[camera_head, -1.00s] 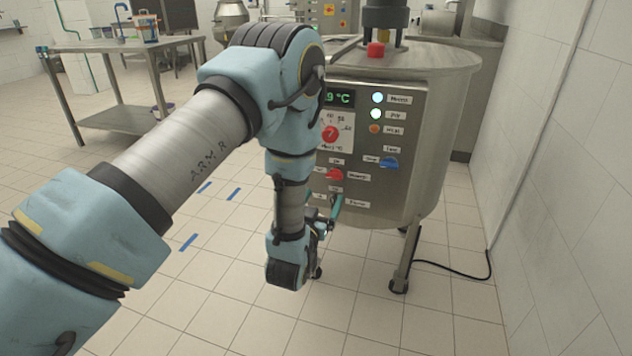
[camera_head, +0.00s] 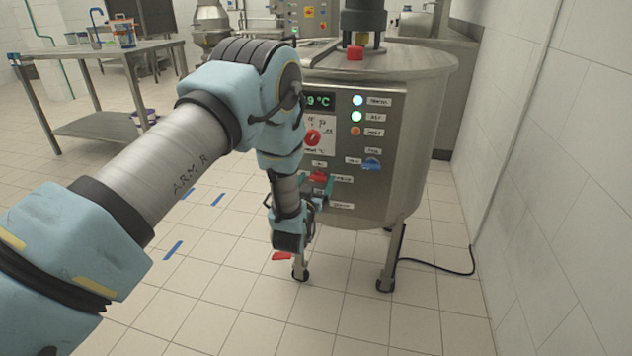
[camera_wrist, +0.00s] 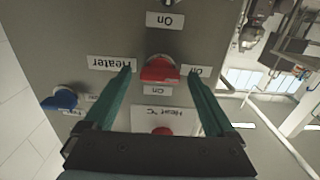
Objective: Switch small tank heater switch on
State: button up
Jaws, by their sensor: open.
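The small tank (camera_head: 385,150) is a steel vessel on legs with a control panel on its front. The red heater switch (camera_head: 318,176) sits low on that panel, partly hidden by my gripper. In the wrist view, which is upside down, the red switch (camera_wrist: 160,70) shows between a "Heater" label (camera_wrist: 112,63) and an "On" label. My gripper (camera_wrist: 160,73) is open, with one teal finger on each side of the switch. The fingertips are close to the panel; I cannot tell whether they touch the knob.
A blue knob (camera_head: 371,164) is right of the heater switch, and a red temperature dial (camera_head: 312,138) is above it. Two white lamps and an orange lamp (camera_head: 356,131) are on the panel. A steel table (camera_head: 95,52) stands back left.

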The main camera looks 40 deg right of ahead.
jog(key=c, duration=1.4)
jog(key=shift+m, duration=0.4)
jog(key=m+b, duration=0.1)
jog(key=m, duration=0.1)
jog(key=m+b, duration=0.1)
jog(key=shift+s+d+f+m, duration=0.1)
jog(key=shift+s+m, duration=0.05)
jog(key=shift+m, duration=0.25)
jog(key=m+b, duration=0.2)
jog(key=m, duration=0.2)
jog(key=shift+m, duration=0.3)
jog(key=m+b, duration=0.1)
jog(key=m, duration=0.3)
jog(key=shift+s+f, duration=0.1)
jog(key=shift+m+b, duration=0.4)
jog(key=shift+m, duration=2)
